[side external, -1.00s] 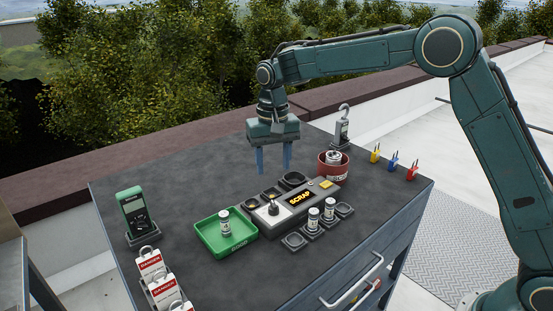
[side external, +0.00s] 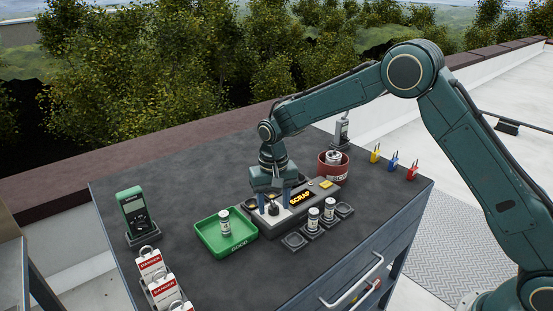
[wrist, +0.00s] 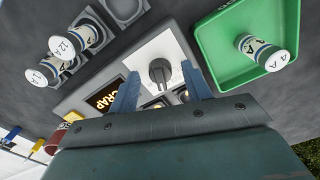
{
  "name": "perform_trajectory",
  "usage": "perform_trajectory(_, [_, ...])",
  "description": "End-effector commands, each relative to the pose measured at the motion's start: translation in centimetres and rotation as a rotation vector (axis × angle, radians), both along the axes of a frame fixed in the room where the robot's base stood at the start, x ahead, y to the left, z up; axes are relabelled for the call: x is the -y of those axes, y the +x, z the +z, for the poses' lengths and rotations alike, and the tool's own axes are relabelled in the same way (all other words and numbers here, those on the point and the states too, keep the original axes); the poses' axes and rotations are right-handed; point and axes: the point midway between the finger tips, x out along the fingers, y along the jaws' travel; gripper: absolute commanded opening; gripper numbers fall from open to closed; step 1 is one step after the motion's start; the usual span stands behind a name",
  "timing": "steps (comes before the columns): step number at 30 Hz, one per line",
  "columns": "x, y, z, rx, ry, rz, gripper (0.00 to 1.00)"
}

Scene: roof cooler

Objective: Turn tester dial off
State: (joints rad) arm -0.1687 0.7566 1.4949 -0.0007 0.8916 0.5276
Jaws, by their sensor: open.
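The tester (side external: 303,211) is a grey box with a white panel and a lit display (side external: 299,197) reading SCRAP in yellow. Its dark dial (side external: 272,209) stands up from the white panel; in the wrist view the dial (wrist: 159,72) shows between and just beyond my fingers. My gripper (side external: 273,211) is open, pointing down over the panel, with its blue fingers on either side of the dial. In the wrist view my gripper (wrist: 160,84) holds nothing. I cannot tell whether either finger touches the dial.
A green tray (side external: 208,241) with one labelled cylinder (side external: 224,222) is left of the tester. Two cylinders (side external: 313,219) stand in holders in front. A red container (side external: 324,172) holding cylinders is behind right. A green meter (side external: 134,212) and DANGER tags (side external: 151,263) stand at left.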

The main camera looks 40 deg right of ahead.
Motion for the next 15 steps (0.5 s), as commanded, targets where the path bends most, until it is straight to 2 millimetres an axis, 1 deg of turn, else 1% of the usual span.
perform_trajectory(9, [-0.01,0.01,-0.20,0.001,0.000,0.000,0.48])
perform_trajectory(10, [-0.01,0.01,-0.19,0.001,0.000,0.000,0.45])
perform_trajectory(11, [-0.01,0.01,-0.19,0.001,0.000,0.000,0.39])
perform_trajectory(15, [0.00,0.02,-0.18,0.001,0.000,0.000,0.11])
